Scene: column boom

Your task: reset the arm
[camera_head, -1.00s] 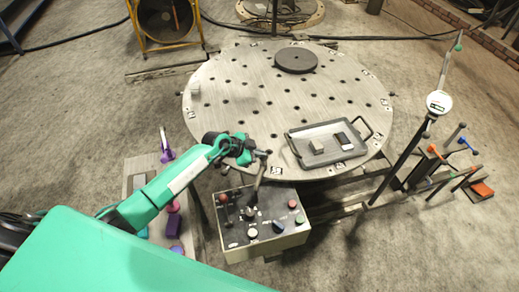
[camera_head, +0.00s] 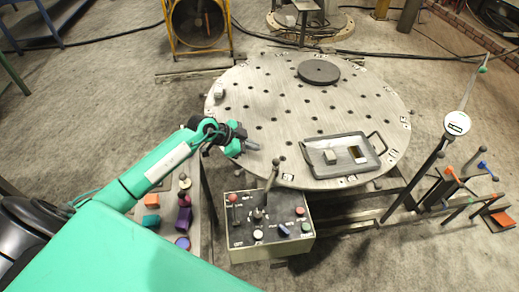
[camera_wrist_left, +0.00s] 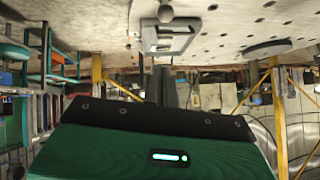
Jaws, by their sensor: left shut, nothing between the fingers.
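My left arm, green with black joints, reaches in from the left in the head view. Its gripper (camera_head: 250,146) is shut and empty, at the near left edge of the round table (camera_head: 285,110). It hangs up and left of the lever (camera_head: 272,176) on the control box (camera_head: 270,247), with a visible gap to the lever's knob. The box also carries a red-knobbed lever and several buttons and knobs. My right gripper is not in view.
On the table are a tray (camera_head: 315,169) with small blocks, a dark disc (camera_head: 319,72) and a small grey piece (camera_head: 219,92). A side bench (camera_head: 195,215) with colored pieces stands left of the box. A stand with a gauge (camera_head: 457,123) is at right.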

